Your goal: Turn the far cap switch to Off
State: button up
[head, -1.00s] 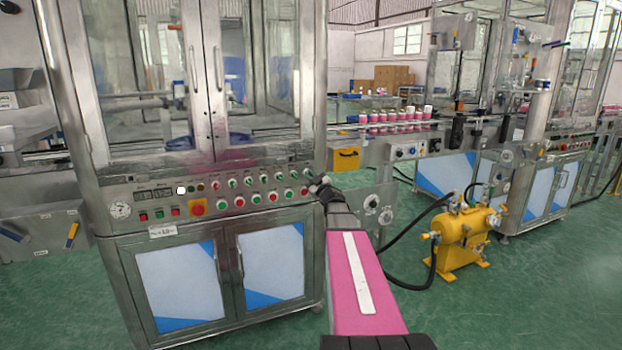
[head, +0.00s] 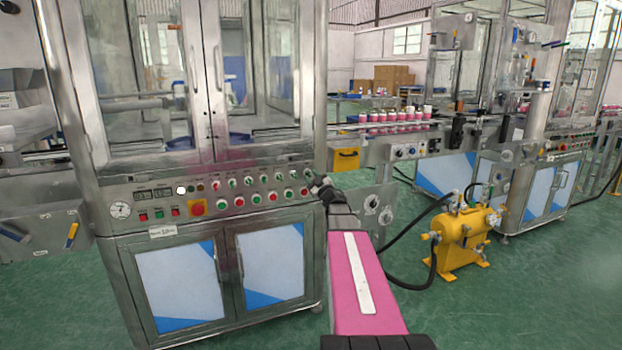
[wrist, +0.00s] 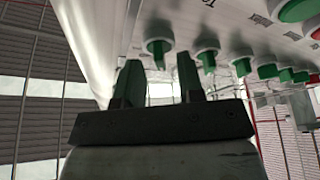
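The control panel (head: 150,210) on the front of the steel machine carries a row of small green switches above a row of round buttons. My gripper (head: 319,185) is at the panel's right end, by the last switch (head: 308,173) of the upper row. In the wrist view my gripper (wrist: 158,60) has its two dark fingers apart, with a green switch knob (wrist: 158,48) at the end of the row between their tips. I see a gap on each side of the knob. The switch labels are too small or cut off to read, so its setting is unclear.
Another green switch (wrist: 207,58) sits close to the right finger, with several more beyond it. A red stop button (head: 197,207) and a gauge (head: 121,210) are at the panel's left. A yellow tank (head: 462,240) stands on open green floor at right.

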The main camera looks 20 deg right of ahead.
jog(key=v, duration=1)
jog(key=shift+a, duration=0.1)
jog(key=s+a+f+m+g+h, duration=0.2)
jog(key=a+f+m+g+h, duration=0.25)
jog(key=f, duration=0.35)
jog(key=s+a+f+m+g+h, duration=0.2)
jog(key=a+f+m+g+h, duration=0.25)
jog(key=f, duration=0.35)
jog(key=s+a+f+g+y, duration=0.2)
jog(key=s+a+f+g, duration=0.3)
jog(key=s+a, duration=0.3)
jog(key=s+a+f+g+y, duration=0.1)
jog(key=s+a+f+g, duration=0.3)
jog(key=s+a+g, duration=0.3)
jog(key=s+a, duration=0.2)
jog(key=s, duration=0.2)
jog(key=shift+s+f+y, duration=0.2)
jog(key=shift+f+y, duration=0.2)
jog(key=shift+w, duration=0.1)
